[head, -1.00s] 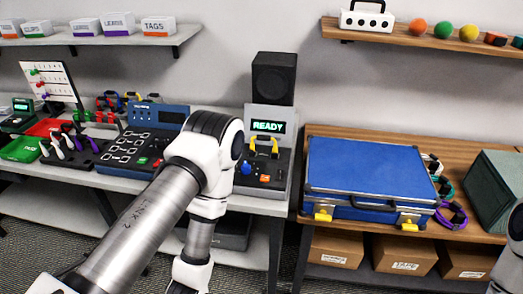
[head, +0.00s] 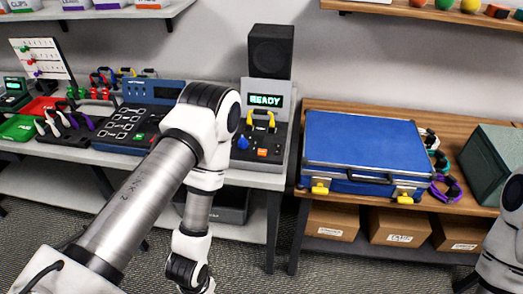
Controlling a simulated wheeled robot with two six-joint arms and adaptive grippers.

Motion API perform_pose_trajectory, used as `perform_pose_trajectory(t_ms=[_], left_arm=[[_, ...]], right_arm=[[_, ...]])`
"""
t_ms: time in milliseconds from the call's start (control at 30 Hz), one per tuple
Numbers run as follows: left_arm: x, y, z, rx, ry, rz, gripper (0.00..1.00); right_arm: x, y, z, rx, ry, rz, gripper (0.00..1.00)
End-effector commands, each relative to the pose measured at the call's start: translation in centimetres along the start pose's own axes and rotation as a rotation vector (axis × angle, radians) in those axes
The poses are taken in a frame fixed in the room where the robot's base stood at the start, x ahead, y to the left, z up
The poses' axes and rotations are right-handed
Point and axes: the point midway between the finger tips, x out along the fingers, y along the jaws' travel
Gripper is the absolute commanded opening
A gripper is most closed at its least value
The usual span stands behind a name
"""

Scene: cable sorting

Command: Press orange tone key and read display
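A display (head: 266,101) on the grey tester unit reads READY in green letters. The orange key (head: 263,153) sits on the sloped black panel below it, right of a blue knob (head: 242,143). Two yellow upright pieces (head: 271,121) stand between the display and the key. My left arm crosses the picture from lower left, its wrist low in front of the bench; no fingers of my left gripper show. My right arm shows only at the right edge, and its gripper is out of view.
A black speaker (head: 270,50) stands behind the display. A blue case (head: 363,140) lies on the wooden table (head: 440,110) to the right. On the bench left are a black-and-blue test board (head: 125,125), a green tray (head: 18,127) and cable clips. Wall shelves hang above.

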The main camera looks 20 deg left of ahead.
Motion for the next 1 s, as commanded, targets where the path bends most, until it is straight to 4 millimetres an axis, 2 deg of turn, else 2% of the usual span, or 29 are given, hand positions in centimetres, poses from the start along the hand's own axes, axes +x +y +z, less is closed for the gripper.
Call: perform_pose_trajectory(t_ms=[133,167,300,333,1000], left_arm=[[0.0,0.0,0.0,0.0,0.0,0.0,0.59],[0.0,0.0,0.0,0.0,0.0,0.0,0.52],[0.0,0.0,0.0,0.0,0.0,0.0,0.03],[0.0,0.0,0.0,0.0,0.0,0.0,0.0],[0.0,0.0,0.01,0.0,0.0,0.0,0.0]], right_arm=[[0.0,0.0,0.0,0.0,0.0,0.0,1.0],[0.0,0.0,0.0,0.0,0.0,0.0,1.0],[0.0,0.0,0.0,0.0,0.0,0.0,1.0],[0.0,0.0,0.0,0.0,0.0,0.0,1.0],[0.0,0.0,0.0,0.0,0.0,0.0,1.0]])
